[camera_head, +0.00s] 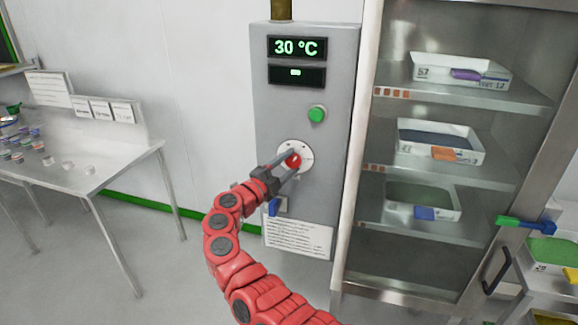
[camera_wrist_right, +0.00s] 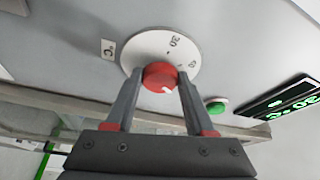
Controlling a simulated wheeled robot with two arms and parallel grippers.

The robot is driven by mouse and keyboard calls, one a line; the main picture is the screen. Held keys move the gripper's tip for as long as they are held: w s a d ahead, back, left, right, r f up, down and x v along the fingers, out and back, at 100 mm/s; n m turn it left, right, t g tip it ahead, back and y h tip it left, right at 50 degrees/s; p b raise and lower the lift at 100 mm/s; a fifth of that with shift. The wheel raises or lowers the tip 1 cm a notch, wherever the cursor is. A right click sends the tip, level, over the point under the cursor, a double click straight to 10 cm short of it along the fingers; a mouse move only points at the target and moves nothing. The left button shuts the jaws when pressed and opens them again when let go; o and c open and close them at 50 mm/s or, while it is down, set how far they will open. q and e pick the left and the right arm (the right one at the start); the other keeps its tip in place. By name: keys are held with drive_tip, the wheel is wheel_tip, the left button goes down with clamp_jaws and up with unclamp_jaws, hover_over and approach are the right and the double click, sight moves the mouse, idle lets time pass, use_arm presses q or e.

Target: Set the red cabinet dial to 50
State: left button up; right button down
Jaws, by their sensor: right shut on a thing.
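The red dial (camera_head: 293,161) sits on a white round scale plate (camera_head: 302,148) on the front of the grey control cabinet (camera_head: 270,110). The cabinet's upper display (camera_head: 297,47) reads 30 °C. My right gripper (camera_head: 287,162) is shut on the red dial, one finger on each side. In the right wrist view the red dial (camera_wrist_right: 160,77) lies between the fingertips and shows a small white mark. My left gripper is not in view.
A green button (camera_head: 317,114) sits above the dial. A shelved cabinet with trays (camera_head: 460,75) stands close on the right. A steel table (camera_head: 95,170) stands left.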

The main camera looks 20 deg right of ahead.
idle(0.4)
drive_tip(key=shift+c, duration=1.3)
unclamp_jaws()
drive_tip(key=shift+s+a+f, duration=0.15)
drive_tip(key=shift+s+a, duration=0.05)
drive_tip(key=shift+a, duration=0.15)
drive_tip(key=b+v, duration=0.3)
drive_tip(key=v, duration=1.3)
drive_tip(key=shift+s+a, duration=0.2)
